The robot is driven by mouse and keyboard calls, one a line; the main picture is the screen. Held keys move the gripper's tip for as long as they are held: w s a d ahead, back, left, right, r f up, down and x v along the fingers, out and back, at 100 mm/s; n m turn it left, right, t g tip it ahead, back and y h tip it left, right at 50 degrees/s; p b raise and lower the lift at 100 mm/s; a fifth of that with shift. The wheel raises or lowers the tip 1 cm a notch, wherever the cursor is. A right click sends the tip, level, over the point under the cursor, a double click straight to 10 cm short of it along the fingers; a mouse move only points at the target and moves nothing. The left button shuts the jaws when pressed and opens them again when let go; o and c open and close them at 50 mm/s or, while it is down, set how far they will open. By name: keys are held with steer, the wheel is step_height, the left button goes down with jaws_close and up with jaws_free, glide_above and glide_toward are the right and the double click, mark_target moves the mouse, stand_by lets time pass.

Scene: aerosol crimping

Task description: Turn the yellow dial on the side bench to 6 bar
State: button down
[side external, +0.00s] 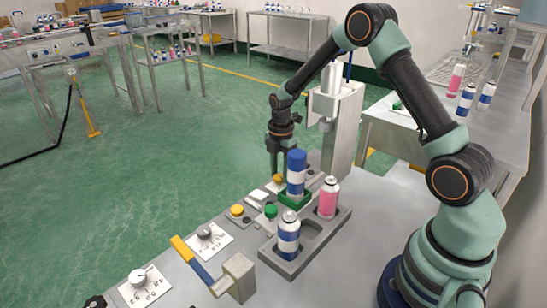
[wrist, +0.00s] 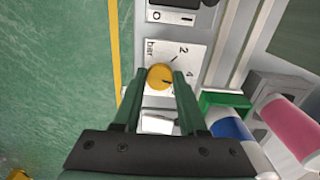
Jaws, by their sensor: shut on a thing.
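The yellow dial (wrist: 159,76) sits on a white plate (wrist: 185,43) marked "bar", with 2 and 4 readable. The rest of the scale is hidden by my fingers. A dark mark on the dial seems to point right, towards the side of the 4. My gripper (wrist: 159,83) has its two green fingers on either side of the dial, shut on it. In the side view my gripper (side external: 279,168) points down at the bench, with the yellow dial (side external: 278,179) just showing at its tips.
A blue-and-white can (side external: 296,173) stands in a green holder right beside my gripper. A grey tray (side external: 318,240) holds a pink can (side external: 328,197) and another blue-and-white can (side external: 289,233). A grey column (side external: 343,135) rises behind. Buttons, white-plated dials and a yellow-handled lever (side external: 193,260) lie nearer.

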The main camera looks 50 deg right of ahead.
steer(key=shift+m, duration=2.2)
steer(key=shift+c, duration=2.2)
jaws_free()
